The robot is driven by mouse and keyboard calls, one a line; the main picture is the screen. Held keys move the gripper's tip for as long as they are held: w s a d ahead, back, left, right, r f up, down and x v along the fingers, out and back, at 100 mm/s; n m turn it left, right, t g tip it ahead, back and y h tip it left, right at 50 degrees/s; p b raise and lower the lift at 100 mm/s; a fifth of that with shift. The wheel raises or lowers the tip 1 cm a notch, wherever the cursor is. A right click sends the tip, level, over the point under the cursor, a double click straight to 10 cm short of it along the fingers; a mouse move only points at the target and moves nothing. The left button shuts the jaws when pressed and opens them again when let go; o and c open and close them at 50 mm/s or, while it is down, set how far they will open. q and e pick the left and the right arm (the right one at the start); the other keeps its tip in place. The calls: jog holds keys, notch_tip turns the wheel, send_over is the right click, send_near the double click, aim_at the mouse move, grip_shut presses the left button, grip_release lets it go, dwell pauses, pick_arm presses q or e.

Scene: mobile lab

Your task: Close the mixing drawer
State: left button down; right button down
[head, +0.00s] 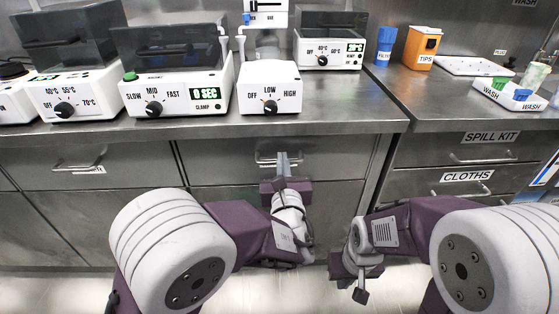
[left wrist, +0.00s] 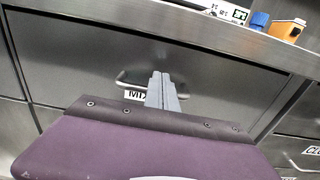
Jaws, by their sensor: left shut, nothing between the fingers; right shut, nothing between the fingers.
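The mixing drawer (head: 225,162) is the grey metal front under the middle of the counter. Its bar handle (head: 262,160) is partly hidden behind my left gripper. The left wrist view shows the drawer front (left wrist: 75,55) with a label starting "MIX" (left wrist: 134,95) below the handle. The front looks nearly flush with the cabinet; a small gap cannot be ruled out. My left gripper (head: 283,156) is shut and empty, its fingers pointing at the drawer front by the handle; contact cannot be told. My right gripper (head: 361,296) is shut and empty, low in front of the cabinets.
Several lab devices, including a hot plate (head: 66,95) and a clamp mixer (head: 180,92), stand on the steel counter (head: 330,112) above. Spill kit (head: 490,155) and cloths (head: 467,186) drawers are at right. The floor (head: 60,290) in front is clear.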

pick_arm(q)
jog(key=s+p, duration=0.2)
jog(key=s, duration=0.7)
jog(key=shift+s+p, duration=0.3)
jog(key=shift+p, duration=0.05)
